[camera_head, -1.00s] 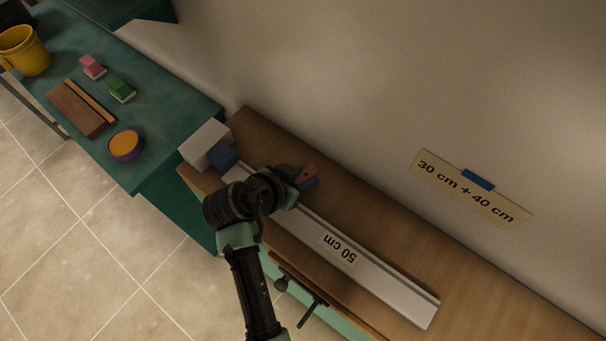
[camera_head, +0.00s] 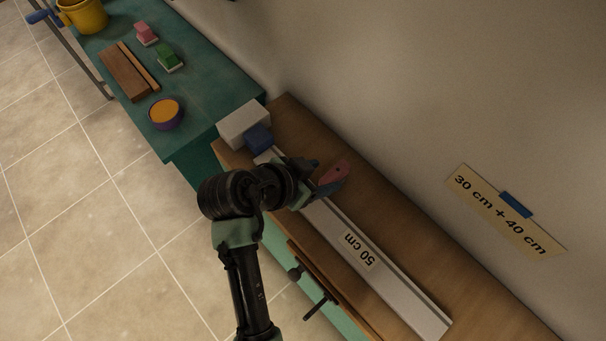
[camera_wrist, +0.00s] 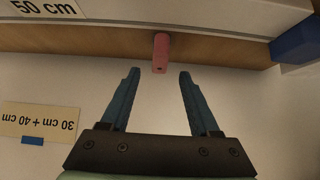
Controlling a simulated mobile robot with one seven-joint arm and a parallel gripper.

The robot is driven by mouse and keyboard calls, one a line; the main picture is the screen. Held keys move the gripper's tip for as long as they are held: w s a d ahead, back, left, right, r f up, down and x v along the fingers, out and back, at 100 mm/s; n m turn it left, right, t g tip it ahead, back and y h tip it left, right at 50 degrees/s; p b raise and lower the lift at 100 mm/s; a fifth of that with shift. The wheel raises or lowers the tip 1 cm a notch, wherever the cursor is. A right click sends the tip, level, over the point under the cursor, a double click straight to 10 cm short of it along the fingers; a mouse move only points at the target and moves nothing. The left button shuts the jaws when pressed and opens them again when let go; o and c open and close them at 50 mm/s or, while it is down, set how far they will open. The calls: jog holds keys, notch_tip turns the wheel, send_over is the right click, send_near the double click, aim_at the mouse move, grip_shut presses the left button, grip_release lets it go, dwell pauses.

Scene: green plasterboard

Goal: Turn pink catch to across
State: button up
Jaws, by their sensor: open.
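The pink catch (camera_wrist: 161,52) is a small pink bar standing out from the wooden surface beside the long white bar in the wrist view. It lies just beyond the gap between the fingertips of my gripper (camera_wrist: 159,74). The jaws are open, with one dark blue finger on each side, and the catch appears untouched. In the head view the pink catch (camera_head: 336,173) shows beside my gripper (camera_head: 325,182), over the wooden top; my fingers partly cover it.
The long white bar (camera_head: 400,292) carries a "50 cm" label. A white block (camera_head: 243,122) and a blue block (camera_head: 259,138) sit at its far end. A "30 cm + 40 cm" sign (camera_head: 505,212) is on the wall. A teal table (camera_head: 205,95) holds a purple bowl (camera_head: 165,114) and other items.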

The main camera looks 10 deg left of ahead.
jog(key=v, duration=0.7)
dwell(0.3)
